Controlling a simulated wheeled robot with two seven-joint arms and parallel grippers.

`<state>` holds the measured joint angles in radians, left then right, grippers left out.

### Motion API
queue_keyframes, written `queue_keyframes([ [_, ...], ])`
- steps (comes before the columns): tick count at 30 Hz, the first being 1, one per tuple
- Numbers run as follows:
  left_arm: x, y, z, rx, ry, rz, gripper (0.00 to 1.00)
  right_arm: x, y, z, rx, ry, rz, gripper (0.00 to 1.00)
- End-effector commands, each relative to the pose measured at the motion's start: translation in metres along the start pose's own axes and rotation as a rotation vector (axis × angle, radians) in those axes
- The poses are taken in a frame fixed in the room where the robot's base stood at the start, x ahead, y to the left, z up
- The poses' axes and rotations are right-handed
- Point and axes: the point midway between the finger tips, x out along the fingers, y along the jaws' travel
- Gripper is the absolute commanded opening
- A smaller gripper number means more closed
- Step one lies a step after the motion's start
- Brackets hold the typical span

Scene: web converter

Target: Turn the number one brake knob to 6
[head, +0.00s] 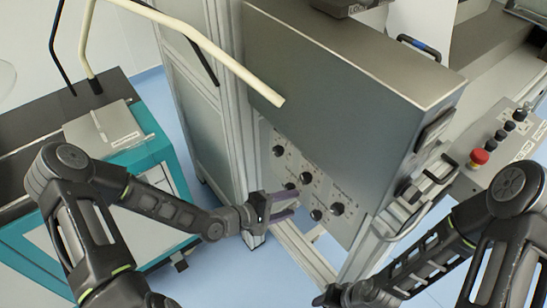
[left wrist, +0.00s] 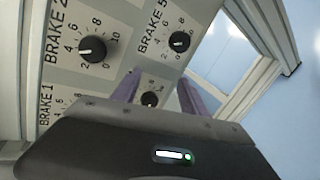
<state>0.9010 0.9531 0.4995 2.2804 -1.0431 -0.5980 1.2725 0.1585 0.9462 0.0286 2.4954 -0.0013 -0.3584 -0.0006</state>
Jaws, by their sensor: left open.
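The grey brake panel (head: 325,190) carries several black knobs. In the left wrist view the BRAKE 1 label (left wrist: 45,105) shows at the left edge with part of its scale; its knob is hidden behind my gripper body. The BRAKE 2 knob (left wrist: 92,49) and BRAKE 5 knob (left wrist: 179,41) are in plain view. My left gripper (head: 294,203) is open in front of the panel's lower left part. In the left wrist view, another black knob (left wrist: 149,99) shows between its purple fingers (left wrist: 160,88); its label is hidden, and I cannot tell contact.
A large metal cabinet (head: 350,65) overhangs the panel. A red emergency button (head: 479,156) sits on a console at right. A teal cart (head: 150,160) stands at left. Aluminium frame bars border the panel. My right arm is at lower right, its fingers unclear.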

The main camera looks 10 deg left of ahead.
Motion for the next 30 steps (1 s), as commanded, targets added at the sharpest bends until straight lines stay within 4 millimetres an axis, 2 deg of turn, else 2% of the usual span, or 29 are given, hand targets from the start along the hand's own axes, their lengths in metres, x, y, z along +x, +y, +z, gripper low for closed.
queue_keyframes([
  [1,-0.009,0.017,-0.027,-0.063,0.021,0.093,0.52,0.007,0.003,0.000,0.000,0.000,0.000,0.36],
  [3,-0.027,0.043,-0.051,-0.138,0.014,0.209,0.52,0.011,0.004,0.000,0.000,0.000,0.000,0.36],
  [6,-0.053,0.069,-0.074,-0.209,-0.011,0.320,0.52,0.015,0.006,0.000,-0.001,0.000,0.000,0.36],
  [9,-0.072,0.082,-0.087,-0.246,-0.035,0.375,0.52,0.017,0.007,0.000,-0.001,0.000,0.000,0.36],
  [13,-0.082,0.088,-0.091,-0.265,-0.051,0.396,0.52,0.017,0.007,0.000,-0.001,0.000,0.000,0.36],
  [22,-0.081,0.088,-0.090,-0.268,-0.054,0.395,0.52,0.017,0.007,0.000,-0.001,0.000,0.000,0.36],
  [26,-0.076,0.090,-0.090,-0.267,-0.055,0.396,0.52,0.017,0.007,0.000,-0.001,0.000,0.000,0.36],
  [30,-0.062,0.096,-0.090,-0.269,-0.056,0.397,0.52,0.016,0.006,0.000,-0.001,0.000,0.000,0.36],
])
